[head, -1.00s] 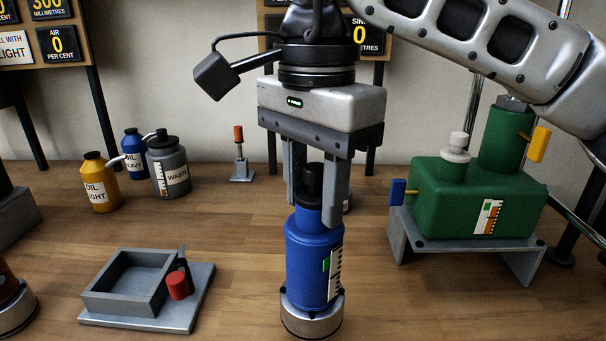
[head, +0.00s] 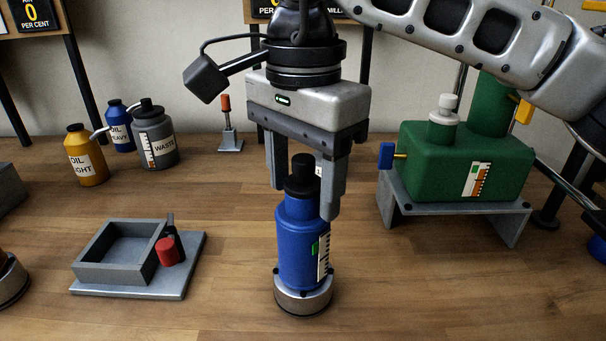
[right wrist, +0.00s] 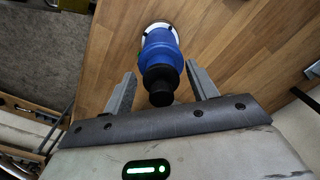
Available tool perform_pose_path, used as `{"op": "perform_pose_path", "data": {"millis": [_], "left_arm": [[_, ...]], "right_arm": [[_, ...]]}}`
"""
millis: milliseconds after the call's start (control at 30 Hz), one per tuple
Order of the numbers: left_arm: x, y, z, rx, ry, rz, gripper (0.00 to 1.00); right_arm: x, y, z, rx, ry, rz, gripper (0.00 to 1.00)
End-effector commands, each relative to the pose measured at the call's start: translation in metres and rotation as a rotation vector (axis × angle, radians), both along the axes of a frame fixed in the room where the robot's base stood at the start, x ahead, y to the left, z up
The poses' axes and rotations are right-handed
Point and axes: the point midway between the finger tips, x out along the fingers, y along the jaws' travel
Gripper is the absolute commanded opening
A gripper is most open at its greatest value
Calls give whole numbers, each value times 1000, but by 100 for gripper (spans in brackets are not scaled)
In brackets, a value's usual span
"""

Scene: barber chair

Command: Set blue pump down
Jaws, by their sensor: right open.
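The blue pump (head: 303,245) stands upright in a round grey metal base (head: 303,295) on the wooden table, in the middle of the head view. It has a black cap and a scale with a green mark. My right gripper (head: 302,200) points down over it, open, with one finger on each side of its neck and cap. In the right wrist view the blue pump (right wrist: 160,55) lies between the spread fingers (right wrist: 160,85), with a gap on both sides. My left gripper is not in view.
A grey tray (head: 90,275) with a red-ended part stands at the left. Yellow (head: 86,160), blue (head: 119,130) and grey waste (head: 155,140) bottles stand behind it. A green tank (head: 440,165) on a grey stand is at the right. The table front right is clear.

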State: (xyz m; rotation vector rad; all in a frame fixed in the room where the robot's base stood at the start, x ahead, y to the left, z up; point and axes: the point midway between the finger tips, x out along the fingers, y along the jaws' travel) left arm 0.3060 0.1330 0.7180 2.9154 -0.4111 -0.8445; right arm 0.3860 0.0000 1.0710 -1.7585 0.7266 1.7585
Motion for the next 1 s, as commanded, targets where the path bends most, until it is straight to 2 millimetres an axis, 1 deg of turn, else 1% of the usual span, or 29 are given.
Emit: {"op": "perform_pose_path", "data": {"millis": [167,267,500,633,800,1000], "left_arm": [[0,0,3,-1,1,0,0],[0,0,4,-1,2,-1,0],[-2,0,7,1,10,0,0],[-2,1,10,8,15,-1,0],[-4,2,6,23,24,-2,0],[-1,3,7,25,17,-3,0]], "right_arm": [[0,0,12,1,-2,-1,58],[0,1,31,1,-4,0,58],[0,1,84,1,-2,0,58],[0,0,108,-1,-2,-2,58],[0,0,121,-1,-1,0,58],[0,0,123,-1,1,1,58]]}}
